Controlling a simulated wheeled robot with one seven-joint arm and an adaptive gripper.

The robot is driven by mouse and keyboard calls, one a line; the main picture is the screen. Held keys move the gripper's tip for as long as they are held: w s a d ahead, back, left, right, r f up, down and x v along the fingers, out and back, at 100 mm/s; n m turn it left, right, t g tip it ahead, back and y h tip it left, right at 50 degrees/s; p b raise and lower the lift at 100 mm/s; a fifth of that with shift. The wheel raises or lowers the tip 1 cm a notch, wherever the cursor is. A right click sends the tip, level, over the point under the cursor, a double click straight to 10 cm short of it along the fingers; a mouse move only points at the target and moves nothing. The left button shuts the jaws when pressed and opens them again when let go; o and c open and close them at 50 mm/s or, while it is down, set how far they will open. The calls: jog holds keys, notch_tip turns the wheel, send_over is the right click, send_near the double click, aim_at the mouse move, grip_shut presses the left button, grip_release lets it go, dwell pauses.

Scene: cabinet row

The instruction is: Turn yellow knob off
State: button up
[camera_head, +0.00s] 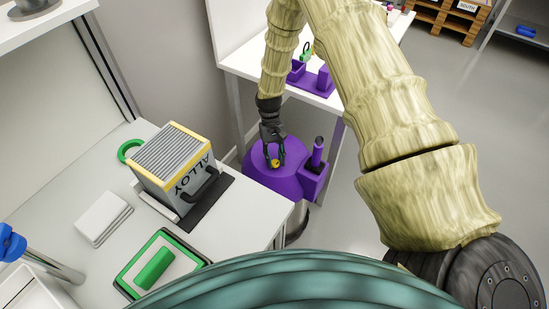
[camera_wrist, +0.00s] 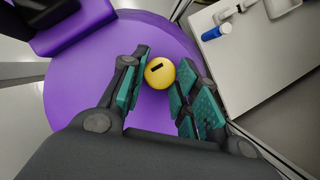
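A round yellow knob (camera_wrist: 160,73) with a short dark slot sits on top of a purple domed lid (camera_wrist: 75,88). In the head view the knob (camera_head: 274,163) shows small on the purple dome (camera_head: 262,180). My gripper (camera_wrist: 163,78) points down at the knob, with its teal-padded fingers parted on either side of it. The fingers are very close to the knob, and whether either one touches it is hard to see. In the head view my gripper (camera_head: 273,160) stands right over the dome.
A purple holder (camera_head: 313,180) is attached at the dome's right. On the left, a light counter (camera_head: 255,218) carries a grey and yellow box (camera_head: 172,160), a white block (camera_head: 103,218) and a green-rimmed tray (camera_head: 128,278). A white table (camera_head: 245,66) with purple items stands behind.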

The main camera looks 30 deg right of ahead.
jog(key=o, duration=0.4)
jog(key=shift+s, duration=0.1)
jog(key=v, duration=1.2)
jog(key=shift+f, duration=0.1)
